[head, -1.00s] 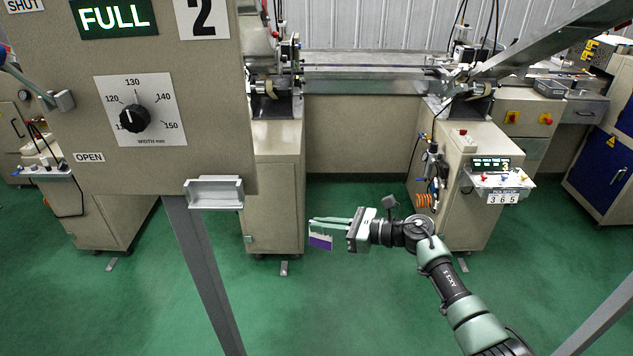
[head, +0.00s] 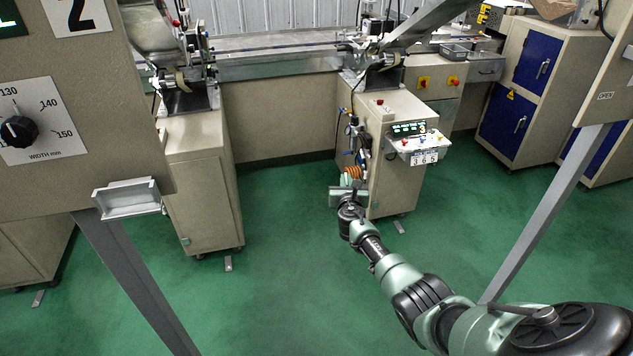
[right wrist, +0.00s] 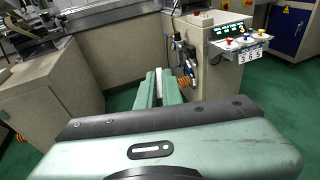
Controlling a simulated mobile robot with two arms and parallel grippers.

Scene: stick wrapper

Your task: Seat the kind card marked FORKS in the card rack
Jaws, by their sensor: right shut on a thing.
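My right gripper (head: 349,192) is in front of the right machine cabinet, pointing away from me, its fingers mostly hidden behind its own body. In the right wrist view its fingers (right wrist: 158,80) are closed on a thin card, of which only a pale edge (right wrist: 158,87) shows between them. The card's marking cannot be read. A small pale grey holder (head: 128,199), which looks like the card rack, is fixed at the lower edge of the left panel, well left of the gripper. It looks empty. My left gripper is not in view.
The left panel (head: 110,120) carries a width dial (head: 18,132) and stands on a grey post (head: 135,285). The right machine cabinet (head: 395,110) has a control shelf (head: 418,145). Another panel (head: 610,90) stands at right. Green floor (head: 280,270) between is clear.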

